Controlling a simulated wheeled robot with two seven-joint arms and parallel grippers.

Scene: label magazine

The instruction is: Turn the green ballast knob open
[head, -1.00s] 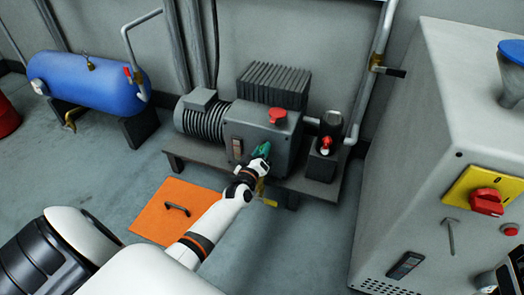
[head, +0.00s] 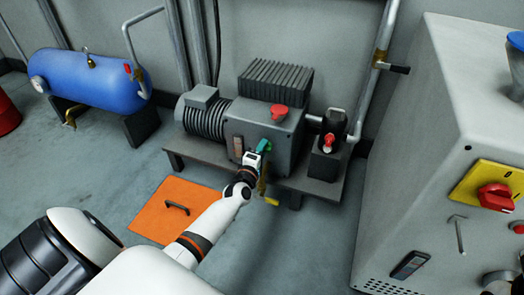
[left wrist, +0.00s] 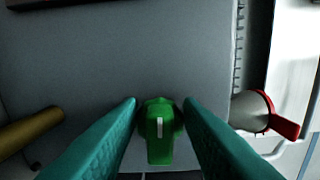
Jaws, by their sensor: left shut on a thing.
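The green ballast knob (left wrist: 160,132) is on the grey front of the pump (head: 262,126). In the left wrist view its white mark runs up and down the picture. The teal fingers of my left gripper (head: 264,146) are at the pump's front in the head view. They also show in the left wrist view (left wrist: 160,108), one on each side of the knob, shut on it. In the head view the fingers mostly hide the knob. My right gripper is not in view.
A red cap (head: 278,112) tops the pump. A yellow-handled brass valve (head: 271,201) hangs below my gripper. A black unit with a red knob (head: 329,140) stands to the right. A grey cabinet (head: 425,150) is further right. An orange hatch (head: 180,210) lies on the floor.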

